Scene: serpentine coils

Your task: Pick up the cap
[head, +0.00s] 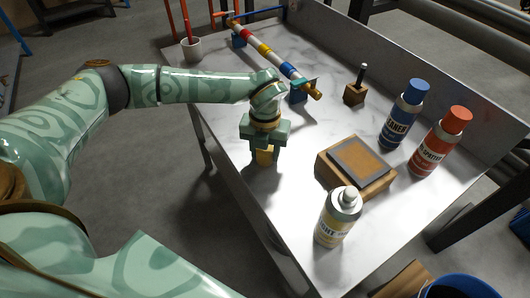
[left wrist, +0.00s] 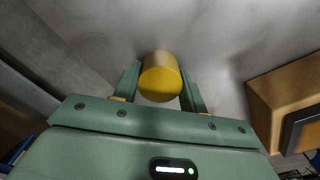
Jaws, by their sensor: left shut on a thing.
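The cap (head: 265,157) is a small yellow cylinder at the left side of the table. It also shows in the left wrist view (left wrist: 160,78), where its round end faces the camera. My left gripper (head: 264,146) points down and is shut on the cap, one finger on each side of it. I cannot tell whether the cap touches the table top or is just above it. My right gripper is not in view.
On the grey table (head: 225,110), a wooden block (head: 372,187) with a dark-framed pad lies right of the gripper. A white-capped bottle (head: 338,218), blue can (head: 404,114) and red can (head: 440,142) stand nearby. A striped rod (head: 264,50) rests on blue supports behind.

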